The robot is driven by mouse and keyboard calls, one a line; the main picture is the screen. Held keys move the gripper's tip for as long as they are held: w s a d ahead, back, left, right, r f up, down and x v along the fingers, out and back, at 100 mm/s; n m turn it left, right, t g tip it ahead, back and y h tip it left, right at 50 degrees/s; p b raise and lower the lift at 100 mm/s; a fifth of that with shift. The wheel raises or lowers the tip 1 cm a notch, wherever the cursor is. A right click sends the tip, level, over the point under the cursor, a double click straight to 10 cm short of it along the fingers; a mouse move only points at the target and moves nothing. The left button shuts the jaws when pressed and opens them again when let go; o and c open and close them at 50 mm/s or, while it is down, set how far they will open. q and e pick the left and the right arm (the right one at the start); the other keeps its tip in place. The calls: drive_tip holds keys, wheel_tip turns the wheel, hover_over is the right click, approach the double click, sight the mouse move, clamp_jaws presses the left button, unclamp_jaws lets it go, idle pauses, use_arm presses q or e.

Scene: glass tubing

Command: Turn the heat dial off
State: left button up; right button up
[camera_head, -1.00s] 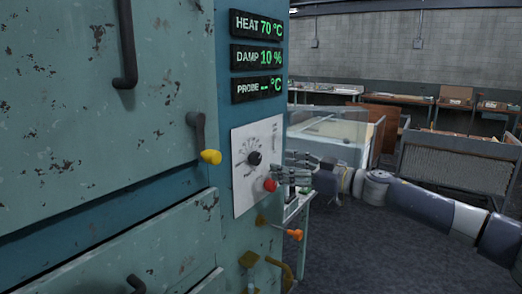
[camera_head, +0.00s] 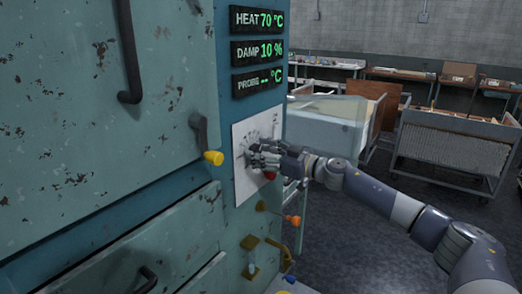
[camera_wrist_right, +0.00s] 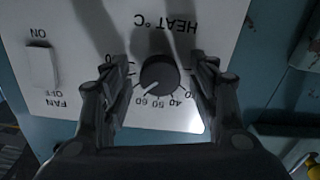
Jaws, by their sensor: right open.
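The heat dial (camera_wrist_right: 160,75) is a round black knob with a white pointer mark, on a white panel (camera_wrist_right: 85,25) with a printed number scale. The lettering "HEAT °C" appears upside down in the right wrist view. My right gripper (camera_wrist_right: 158,88) is open, with one finger on each side of the dial; I cannot tell whether they touch it. In the head view my right gripper (camera_head: 262,160) is at the panel and hides most of the dial. The heat display (camera_head: 260,20) reads 70 °C. My left gripper is not in view.
A fan switch (camera_wrist_right: 41,65) marked ON and OFF is on the same panel. A red button (camera_head: 270,176) sits just below my gripper. An orange-knobbed lever (camera_head: 292,220) and a yellow-tipped handle (camera_head: 212,157) stick out nearby. A mesh-sided cart (camera_head: 455,145) stands at right.

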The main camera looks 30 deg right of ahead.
drive_tip(key=c, duration=1.1)
drive_tip(key=shift+o, duration=0.2)
